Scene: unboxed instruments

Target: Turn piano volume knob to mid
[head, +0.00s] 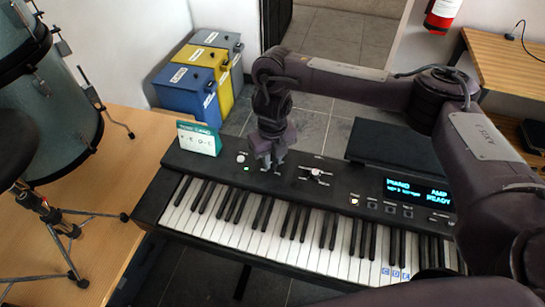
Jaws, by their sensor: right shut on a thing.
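The black digital piano (345,191) stands across the middle of the head view, its keys toward me. My right gripper (268,163) points down at the left part of its control panel. It is shut on the volume knob, which the fingers hide almost wholly, so the knob's angle cannot be read. A silver cross-shaped control (316,174) sits just right of the gripper, apart from it. The piano's display (417,191) is lit and reads PIANO and AMP READY. My left gripper is not in view.
A green-and-white card (199,139) stands at the piano's left back edge. Blue, yellow and grey boxes (190,90) stand behind it. A drum (50,120) is on the wooden platform (150,130) at left. A wooden table (500,65) is at upper right.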

